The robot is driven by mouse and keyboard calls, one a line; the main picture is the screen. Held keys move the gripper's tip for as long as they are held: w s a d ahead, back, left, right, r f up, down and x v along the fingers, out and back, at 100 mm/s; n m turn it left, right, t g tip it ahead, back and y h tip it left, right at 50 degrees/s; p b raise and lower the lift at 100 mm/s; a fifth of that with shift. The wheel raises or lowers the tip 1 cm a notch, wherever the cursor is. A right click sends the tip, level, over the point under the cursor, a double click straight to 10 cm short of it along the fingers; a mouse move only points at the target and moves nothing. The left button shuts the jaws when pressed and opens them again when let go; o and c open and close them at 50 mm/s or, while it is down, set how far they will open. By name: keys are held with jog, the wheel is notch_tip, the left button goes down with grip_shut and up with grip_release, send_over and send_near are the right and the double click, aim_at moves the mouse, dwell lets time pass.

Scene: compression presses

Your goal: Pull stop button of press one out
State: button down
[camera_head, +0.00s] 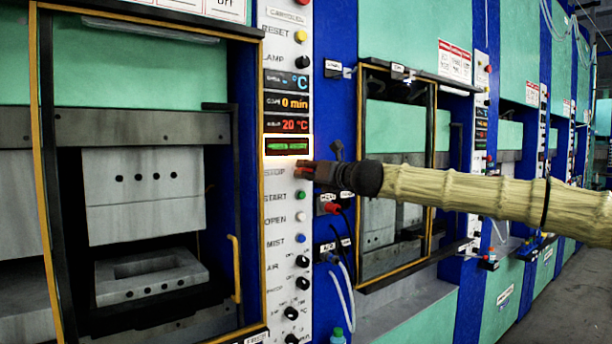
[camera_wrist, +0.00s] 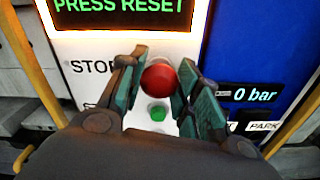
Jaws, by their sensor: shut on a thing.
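The stop button of the near press is a round red knob (camera_wrist: 159,77) on the white panel, beside the partly covered "STOP" label, in the wrist view. My gripper (camera_wrist: 158,84) has its two teal-padded fingers on either side of the knob, shut on it. In the head view my gripper (camera_head: 301,170) reaches in from the right to the control panel (camera_head: 277,222) at the stop row. The display (camera_wrist: 122,14) above the button reads "PRESS RESET".
Below the stop button is a green start button (camera_head: 299,196), which also shows in the wrist view (camera_wrist: 157,113). White, blue and black controls follow lower down. The open press (camera_head: 143,190) with a yellow-edged frame stands left. A pressure display (camera_wrist: 252,95) reads 0 bar.

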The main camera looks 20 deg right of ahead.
jog(key=c, duration=1.1)
grip_release()
jog(key=shift+d, duration=0.1)
jog(key=shift+c, duration=0.2)
jog(key=shift+o, duration=0.8)
jog(key=shift+s+d, duration=0.1)
jog(key=shift+s, duration=0.05)
jog(key=v, duration=1.2)
